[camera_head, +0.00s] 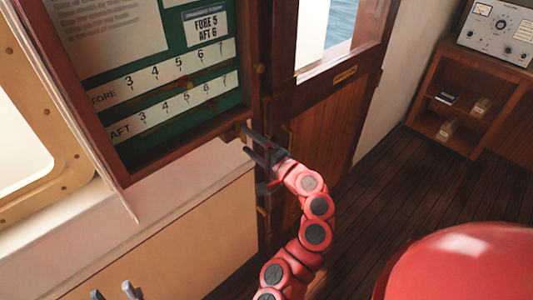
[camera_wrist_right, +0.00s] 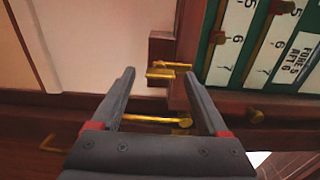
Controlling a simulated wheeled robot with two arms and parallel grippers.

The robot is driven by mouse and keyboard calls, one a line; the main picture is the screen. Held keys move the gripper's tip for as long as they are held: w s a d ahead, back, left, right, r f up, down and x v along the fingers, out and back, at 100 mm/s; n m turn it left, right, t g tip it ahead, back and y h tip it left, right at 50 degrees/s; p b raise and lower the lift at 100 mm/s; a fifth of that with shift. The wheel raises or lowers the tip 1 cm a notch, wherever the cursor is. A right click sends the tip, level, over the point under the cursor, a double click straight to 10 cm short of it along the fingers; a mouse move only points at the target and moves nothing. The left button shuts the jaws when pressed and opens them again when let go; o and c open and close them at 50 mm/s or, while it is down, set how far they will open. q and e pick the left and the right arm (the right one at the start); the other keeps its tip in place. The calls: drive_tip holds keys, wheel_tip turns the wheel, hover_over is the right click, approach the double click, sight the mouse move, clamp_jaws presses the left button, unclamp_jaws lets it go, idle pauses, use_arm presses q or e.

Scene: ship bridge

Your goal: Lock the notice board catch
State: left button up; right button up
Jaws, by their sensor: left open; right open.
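The notice board (camera_head: 180,151) has a dark red-brown frame and a green face with FORE and AFT scales, at the upper left of the head view. My right gripper (camera_head: 246,140) is open by the board's lower right corner. In the wrist view its fingertips (camera_wrist_right: 162,79) lie either side of the catch; contact is not clear. My left gripper (camera_head: 115,294) is open at the bottom left, far below the board.
A brass bar (camera_wrist_right: 150,119) crosses behind the right fingers. A wooden door (camera_head: 315,145) with a window stands right of the board. A shelf cabinet (camera_head: 465,105) carries an instrument box (camera_head: 497,32). Dark plank floor (camera_head: 400,215) is clear.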

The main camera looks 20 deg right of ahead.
drive_tip(key=p+v, duration=0.4)
drive_tip(key=v, duration=1.3)
